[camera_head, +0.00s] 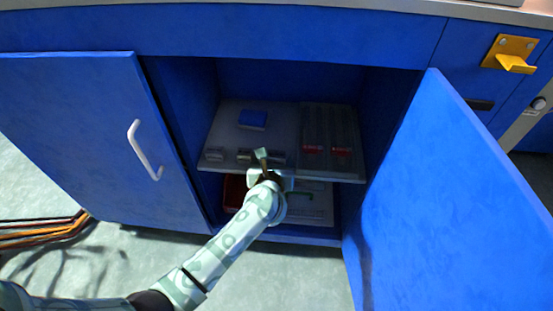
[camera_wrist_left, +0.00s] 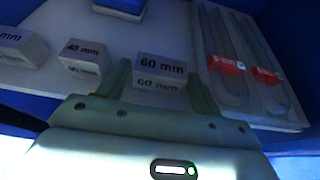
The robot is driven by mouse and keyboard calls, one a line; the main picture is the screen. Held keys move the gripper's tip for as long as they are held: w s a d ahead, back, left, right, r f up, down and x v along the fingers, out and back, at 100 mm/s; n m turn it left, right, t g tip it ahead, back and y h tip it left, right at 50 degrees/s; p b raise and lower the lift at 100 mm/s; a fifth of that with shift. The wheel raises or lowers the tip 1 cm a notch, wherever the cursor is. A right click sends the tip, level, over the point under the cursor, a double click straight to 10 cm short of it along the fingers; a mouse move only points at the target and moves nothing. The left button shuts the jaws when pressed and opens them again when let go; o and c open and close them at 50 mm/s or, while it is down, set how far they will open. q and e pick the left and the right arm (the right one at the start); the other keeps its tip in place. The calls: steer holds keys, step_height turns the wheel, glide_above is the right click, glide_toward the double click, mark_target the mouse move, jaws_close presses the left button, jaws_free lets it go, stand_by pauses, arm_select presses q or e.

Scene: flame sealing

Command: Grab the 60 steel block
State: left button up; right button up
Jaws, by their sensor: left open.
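The steel block marked "60 mm" (camera_wrist_left: 161,68) lies near the front edge of the cabinet shelf. In the head view it shows in part as a small grey block (camera_head: 279,157), just beyond my gripper. My left gripper (camera_wrist_left: 160,88) is open, with one finger at each side of the block's near face in the left wrist view. I cannot tell whether the fingers touch it. In the head view my left gripper (camera_head: 268,168) is at the shelf's front edge. My right gripper is not in view.
A "40 mm" block (camera_wrist_left: 83,54) and another block (camera_wrist_left: 20,46) sit to the left. Two long clear packs with red labels (camera_wrist_left: 226,66) lie to the right. A blue box (camera_head: 252,119) is farther back on the shelf (camera_head: 228,127). Open blue doors (camera_head: 440,200) flank the cabinet.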

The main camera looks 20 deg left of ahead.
arm_select(q)
steer(key=shift+w+a, duration=0.1)
steer(key=shift+w, duration=0.15)
steer(key=c, duration=1)
steer(key=shift+c, duration=0.6)
